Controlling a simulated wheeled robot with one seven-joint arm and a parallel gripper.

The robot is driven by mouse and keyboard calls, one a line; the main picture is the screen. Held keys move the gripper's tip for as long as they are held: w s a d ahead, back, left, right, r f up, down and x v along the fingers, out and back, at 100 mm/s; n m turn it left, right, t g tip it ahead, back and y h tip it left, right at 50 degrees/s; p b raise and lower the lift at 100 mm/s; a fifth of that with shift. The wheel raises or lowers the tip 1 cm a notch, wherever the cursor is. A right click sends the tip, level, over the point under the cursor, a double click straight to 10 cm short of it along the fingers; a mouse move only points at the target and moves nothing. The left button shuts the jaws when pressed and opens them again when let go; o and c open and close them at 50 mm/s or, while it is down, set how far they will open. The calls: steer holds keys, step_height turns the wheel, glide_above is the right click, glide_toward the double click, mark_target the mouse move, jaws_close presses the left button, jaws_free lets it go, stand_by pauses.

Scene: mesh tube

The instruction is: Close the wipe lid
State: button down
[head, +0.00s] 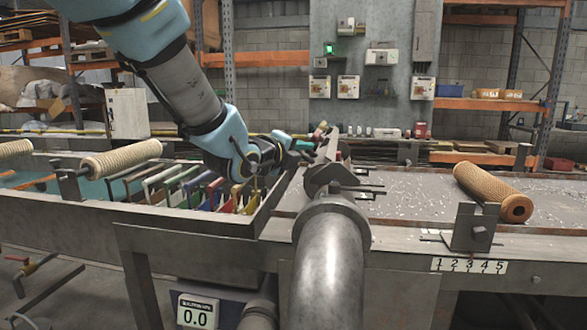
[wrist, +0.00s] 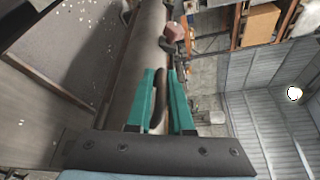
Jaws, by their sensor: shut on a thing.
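My gripper (head: 304,150) is at the right end of the slotted trough in the head view, beside a raised grey metal piece (head: 333,152) behind the big pipe. This piece looks like the wipe lid standing up, but I cannot tell for sure. In the wrist view my gripper's teal fingers (wrist: 163,72) are closed around a dark curved handle (wrist: 159,100). The handle is next to a long rounded grey metal part (wrist: 143,50). The handle's far end and how it joins the lid are hidden. In the head view my wrist hides most of the grip.
A large grey pipe (head: 330,265) rises in front. The trough holds several coloured frames (head: 190,188). A tan mesh tube (head: 120,158) lies at left, an orange-brown one (head: 490,190) on the right table (head: 410,195). A control panel (head: 375,60) stands behind.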

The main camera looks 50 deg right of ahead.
steer(key=shift+s+d+r+m+b, duration=0.4)
steer(key=shift+s+b, duration=0.1)
steer(key=shift+b, duration=0.1)
steer(key=shift+s+d+r+b, duration=0.15)
steer(key=shift+s+d+b, duration=0.1)
steer(key=shift+s+b, duration=0.3)
steer(key=c, duration=0.9)
jaws_free()
steer(key=shift+w+f, duration=0.1)
steer(key=shift+f, duration=0.1)
steer(key=shift+a, duration=0.25)
steer(key=b+v, duration=0.2)
steer(key=v, duration=0.8)
steer(key=shift+s+a+r+b, duration=0.15)
steer(key=shift+s+r+b, duration=0.05)
steer(key=shift+s+b, duration=0.1)
